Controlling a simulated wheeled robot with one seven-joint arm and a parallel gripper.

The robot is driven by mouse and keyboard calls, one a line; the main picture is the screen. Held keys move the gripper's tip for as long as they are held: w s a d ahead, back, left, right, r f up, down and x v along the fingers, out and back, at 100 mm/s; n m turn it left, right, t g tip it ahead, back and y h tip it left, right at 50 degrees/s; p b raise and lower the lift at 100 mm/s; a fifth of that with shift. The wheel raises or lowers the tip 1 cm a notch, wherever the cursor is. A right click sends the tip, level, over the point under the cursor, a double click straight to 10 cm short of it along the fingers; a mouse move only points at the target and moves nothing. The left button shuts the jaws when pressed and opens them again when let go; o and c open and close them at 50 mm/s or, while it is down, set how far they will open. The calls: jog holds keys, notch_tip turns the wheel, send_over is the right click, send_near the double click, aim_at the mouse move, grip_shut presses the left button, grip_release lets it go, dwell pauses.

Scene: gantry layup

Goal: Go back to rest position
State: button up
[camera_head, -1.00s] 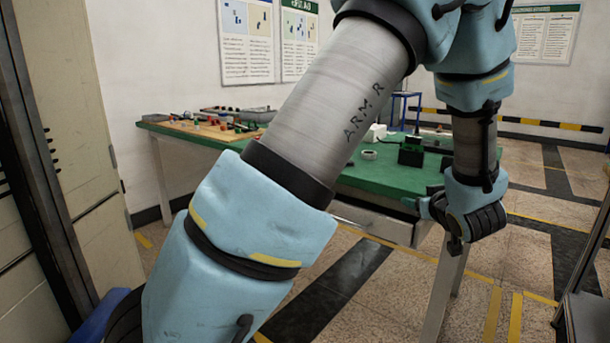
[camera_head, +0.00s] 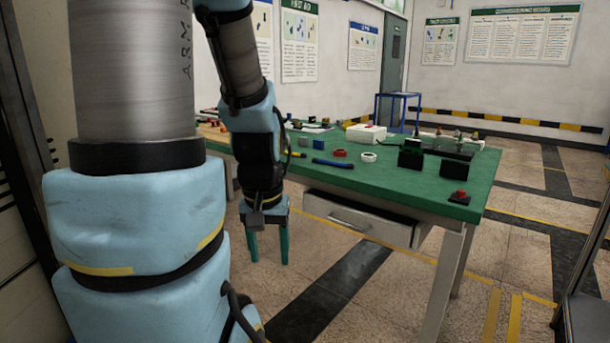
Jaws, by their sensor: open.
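My gripper (camera_head: 268,250) hangs at the end of my blue and grey arm, left of the picture's middle. Its two teal fingers point down and stand apart, with nothing between them. It is in front of the near side of the green-topped table (camera_head: 400,186), with its fingers lower than the tabletop. My arm's thick lower links fill the left of the view and hide part of the table's left end.
The table holds a white box (camera_head: 366,132), a white ring (camera_head: 369,157), black blocks (camera_head: 411,154) and a red-topped block (camera_head: 460,197). A drawer (camera_head: 350,220) is under its front. A tall cabinet (camera_head: 20,260) stands at far left.

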notch_tip(320, 180, up, 15)
jog(key=p, duration=1.3)
jog(key=shift+p, duration=0.35)
jog(key=shift+w+r, duration=0.1)
